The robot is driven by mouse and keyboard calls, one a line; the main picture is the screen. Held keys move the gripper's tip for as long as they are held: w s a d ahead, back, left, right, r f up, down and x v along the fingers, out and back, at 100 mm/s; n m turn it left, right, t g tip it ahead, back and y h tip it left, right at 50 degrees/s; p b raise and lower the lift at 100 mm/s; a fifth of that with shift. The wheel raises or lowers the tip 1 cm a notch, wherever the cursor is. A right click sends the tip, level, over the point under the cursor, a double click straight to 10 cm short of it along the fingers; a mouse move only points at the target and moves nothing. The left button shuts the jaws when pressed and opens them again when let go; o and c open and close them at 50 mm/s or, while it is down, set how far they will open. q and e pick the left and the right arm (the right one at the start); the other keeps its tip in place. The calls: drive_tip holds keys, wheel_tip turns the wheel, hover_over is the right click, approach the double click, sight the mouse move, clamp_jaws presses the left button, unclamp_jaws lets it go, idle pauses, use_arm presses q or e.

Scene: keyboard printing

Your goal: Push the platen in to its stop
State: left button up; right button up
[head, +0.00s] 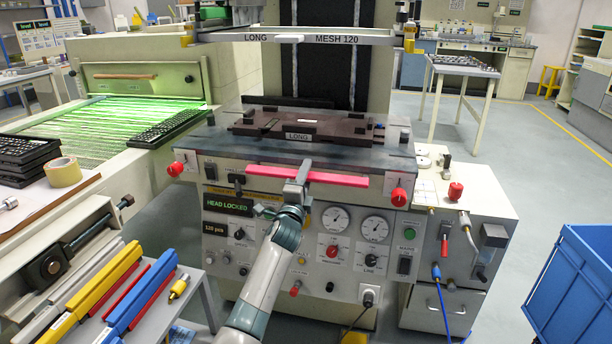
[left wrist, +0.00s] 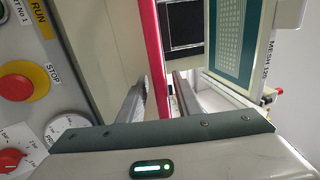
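The platen (head: 346,134), a dark brown board labelled LONG, sits on the press bed below the raised screen frame (head: 362,38). A red bar (head: 340,179) runs across the front of the press, below the bed's front edge; it also shows in the left wrist view (left wrist: 151,45). My left gripper (head: 302,170) is at the middle of this bar. In the left wrist view its two fingers (left wrist: 160,92) stand apart with the bar between them. A narrow gap shows on one side; firm contact cannot be made out. My right gripper is out of view.
Red knobs (head: 398,194) flank the bar. The control panel (head: 328,240) lies below it. A conveyor dryer (head: 140,85) stands left, a tool bench (head: 110,310) front left and a blue bin (head: 575,285) at right.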

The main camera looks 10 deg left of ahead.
use_arm(q)
drive_tip(key=shift+s, duration=0.15)
